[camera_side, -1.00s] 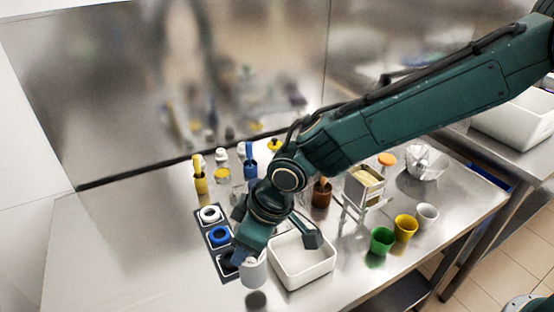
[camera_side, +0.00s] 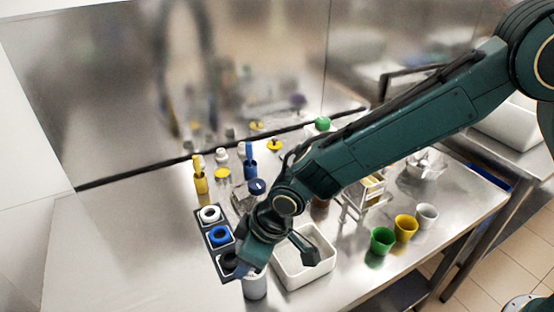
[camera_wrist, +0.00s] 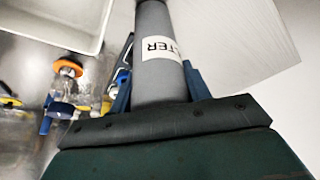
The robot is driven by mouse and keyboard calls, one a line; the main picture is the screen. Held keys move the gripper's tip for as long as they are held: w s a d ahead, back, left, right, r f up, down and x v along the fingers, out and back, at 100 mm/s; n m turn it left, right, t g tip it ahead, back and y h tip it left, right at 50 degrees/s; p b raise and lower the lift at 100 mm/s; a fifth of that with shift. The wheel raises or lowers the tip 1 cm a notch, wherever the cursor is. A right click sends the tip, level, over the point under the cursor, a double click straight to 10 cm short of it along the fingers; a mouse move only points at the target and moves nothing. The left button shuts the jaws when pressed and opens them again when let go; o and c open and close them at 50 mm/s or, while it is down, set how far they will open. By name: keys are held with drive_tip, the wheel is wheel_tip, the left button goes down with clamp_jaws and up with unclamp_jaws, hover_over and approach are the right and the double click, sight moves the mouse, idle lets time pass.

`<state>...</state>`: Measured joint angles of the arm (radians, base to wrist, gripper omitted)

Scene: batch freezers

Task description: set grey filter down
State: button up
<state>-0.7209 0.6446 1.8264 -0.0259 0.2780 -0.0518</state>
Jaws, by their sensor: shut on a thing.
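The grey filter (camera_side: 255,288) is a grey cylinder, upright in the side view, between the rack and the white bin. In the wrist view the grey filter (camera_wrist: 158,75) fills the middle and bears a white label. My gripper (camera_side: 252,268) is shut around its upper part; its blue fingers flank the filter in the wrist view (camera_wrist: 158,90). The filter's base is at or just above the metal table (camera_side: 150,262); I cannot tell whether it touches.
A dark rack (camera_side: 212,249) with white, blue and black rings is close on the left. A white bin (camera_side: 318,279) is close on the right. Green (camera_side: 382,241), yellow (camera_side: 405,228) and pale (camera_side: 427,215) cups stand farther right. The table's front left is bare.

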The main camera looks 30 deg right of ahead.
drive_tip(key=o, duration=1.2)
drive_tip(key=shift+f, duration=0.1)
drive_tip(key=shift+c, duration=0.2)
drive_tip(key=v, duration=1.2)
